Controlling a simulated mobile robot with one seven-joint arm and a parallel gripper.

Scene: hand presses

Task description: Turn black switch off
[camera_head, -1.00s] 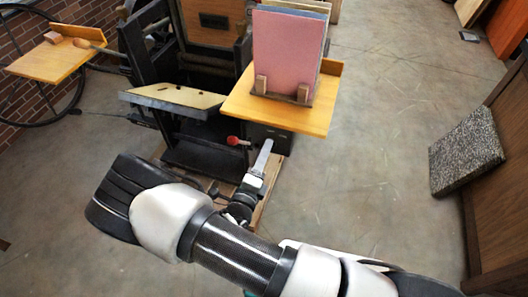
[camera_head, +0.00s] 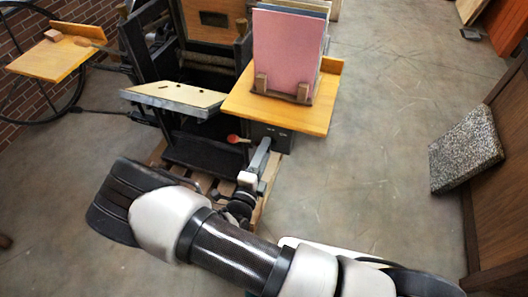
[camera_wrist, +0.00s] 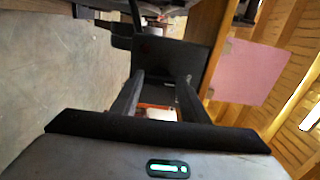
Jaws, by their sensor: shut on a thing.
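The dark switch box (camera_head: 272,135) is mounted under the yellow wooden shelf (camera_head: 237,103) on the right side of the press. My gripper (camera_head: 264,143) reaches up to the box's front from below, just right of a red knob (camera_head: 233,139). The black switch itself is too small and dark to make out between the fingertips. Whether it is on or off cannot be seen.
The pink sheets (camera_head: 288,52) stand upright on the shelf above, also in the wrist view (camera_wrist: 250,72). The black press (camera_head: 205,150) stands close on the left. A speckled slab (camera_head: 467,150) leans at the right. The floor between is clear.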

